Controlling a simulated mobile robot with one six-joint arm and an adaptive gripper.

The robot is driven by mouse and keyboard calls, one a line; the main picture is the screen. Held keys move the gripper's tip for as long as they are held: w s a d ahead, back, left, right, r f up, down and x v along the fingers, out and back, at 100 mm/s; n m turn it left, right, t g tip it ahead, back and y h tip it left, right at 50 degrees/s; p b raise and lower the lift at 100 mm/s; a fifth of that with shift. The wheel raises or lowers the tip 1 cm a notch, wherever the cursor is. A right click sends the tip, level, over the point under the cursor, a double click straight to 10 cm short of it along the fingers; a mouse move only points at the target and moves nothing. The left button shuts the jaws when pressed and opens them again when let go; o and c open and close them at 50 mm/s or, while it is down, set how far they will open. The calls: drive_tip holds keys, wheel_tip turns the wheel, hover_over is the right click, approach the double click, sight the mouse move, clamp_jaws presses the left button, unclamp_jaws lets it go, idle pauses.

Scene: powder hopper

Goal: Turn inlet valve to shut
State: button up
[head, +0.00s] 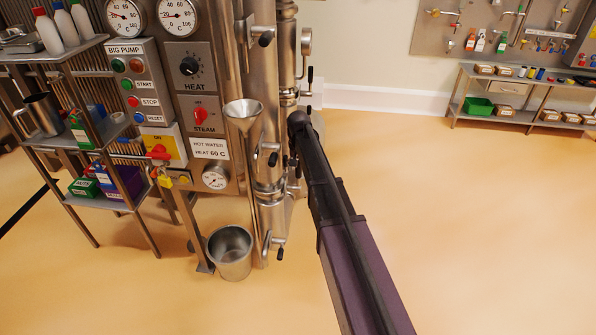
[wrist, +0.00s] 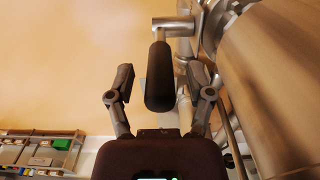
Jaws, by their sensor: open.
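In the wrist view a valve lever with a thick black grip (wrist: 160,78) hangs from a metal stem (wrist: 172,25) on the steel pipework. My gripper (wrist: 163,82) is open, with one finger on each side of the black grip. Gaps show between the grip and both fingers, so it is not clasped. In the head view my arm reaches the right side of the steel pipe column (head: 264,185). My gripper and that lever are mostly hidden there behind my arm. No label on this lever is readable.
Other black-handled valves stand on the column, at its upper part (head: 265,38) and near its foot (head: 280,253). A funnel (head: 243,112) and a steel bucket (head: 231,254) are left of it. A control panel (head: 135,85) stands further left. The floor at right is clear.

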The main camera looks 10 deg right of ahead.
idle(0.3)
clamp_jaws()
drive_tip(key=shift+a, duration=0.1)
